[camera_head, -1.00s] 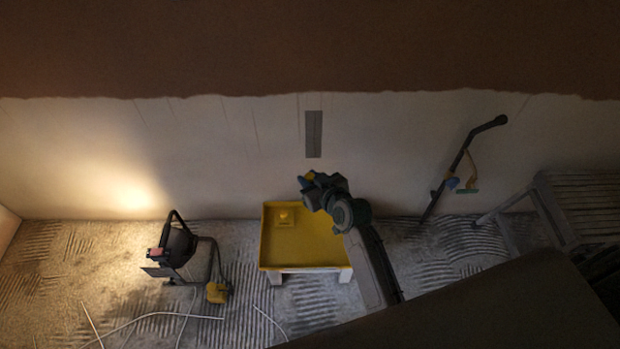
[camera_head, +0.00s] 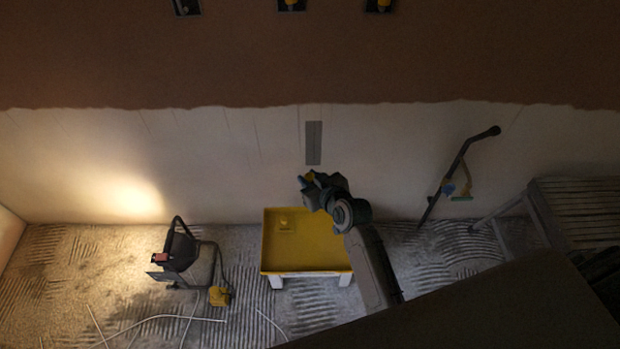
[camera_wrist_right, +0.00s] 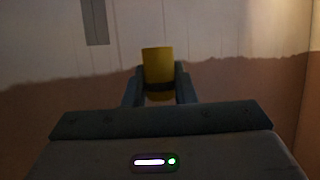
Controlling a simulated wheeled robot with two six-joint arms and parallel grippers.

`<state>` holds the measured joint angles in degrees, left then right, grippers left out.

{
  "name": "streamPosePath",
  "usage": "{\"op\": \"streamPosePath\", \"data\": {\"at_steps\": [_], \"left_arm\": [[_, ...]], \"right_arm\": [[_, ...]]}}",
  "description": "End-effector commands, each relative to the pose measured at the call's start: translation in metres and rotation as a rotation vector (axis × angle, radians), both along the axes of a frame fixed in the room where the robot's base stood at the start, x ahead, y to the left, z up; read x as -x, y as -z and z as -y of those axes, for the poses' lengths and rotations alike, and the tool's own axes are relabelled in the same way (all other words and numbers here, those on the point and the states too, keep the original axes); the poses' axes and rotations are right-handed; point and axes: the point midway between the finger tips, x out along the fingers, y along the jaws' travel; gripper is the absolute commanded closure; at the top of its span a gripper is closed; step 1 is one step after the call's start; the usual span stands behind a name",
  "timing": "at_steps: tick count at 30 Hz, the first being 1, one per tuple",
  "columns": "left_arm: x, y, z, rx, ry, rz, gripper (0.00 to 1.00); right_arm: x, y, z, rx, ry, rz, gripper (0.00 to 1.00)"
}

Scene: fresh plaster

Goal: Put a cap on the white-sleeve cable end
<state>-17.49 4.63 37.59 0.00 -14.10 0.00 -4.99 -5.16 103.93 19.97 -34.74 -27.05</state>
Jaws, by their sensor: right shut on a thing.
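My right gripper (camera_head: 307,182) is in front of the pale lower wall, above the yellow tray. It is shut on a yellow cap (camera_wrist_right: 158,66), a short cylinder standing out between the two fingers in the right wrist view. The cap also shows small at the fingertips in the head view (camera_head: 310,175). Three dark wall boxes are cut off by the top edge of the head view: a left box (camera_head: 187,8), a middle one (camera_head: 291,5) and a right one (camera_head: 379,6). Yellow shows in the middle and right boxes. I cannot make out a white-sleeve cable end. My left gripper is out of view.
A yellow tray (camera_head: 305,264) on a pale stand is below the gripper, with a small yellow item (camera_head: 284,224) in it. A work lamp (camera_head: 180,248) stands left. A long-handled tool (camera_head: 459,174) leans on the wall; a slatted bench (camera_head: 580,205) is right.

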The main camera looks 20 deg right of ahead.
Motion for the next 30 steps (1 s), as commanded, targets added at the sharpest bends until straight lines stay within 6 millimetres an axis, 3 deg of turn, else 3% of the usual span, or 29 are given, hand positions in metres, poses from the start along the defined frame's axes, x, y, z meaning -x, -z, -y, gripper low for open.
{"op": "streamPosePath", "data": {"at_steps": [30], "left_arm": [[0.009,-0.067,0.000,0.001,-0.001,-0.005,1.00]], "right_arm": [[0.000,-0.075,0.000,0.000,0.000,0.000,0.97]]}}
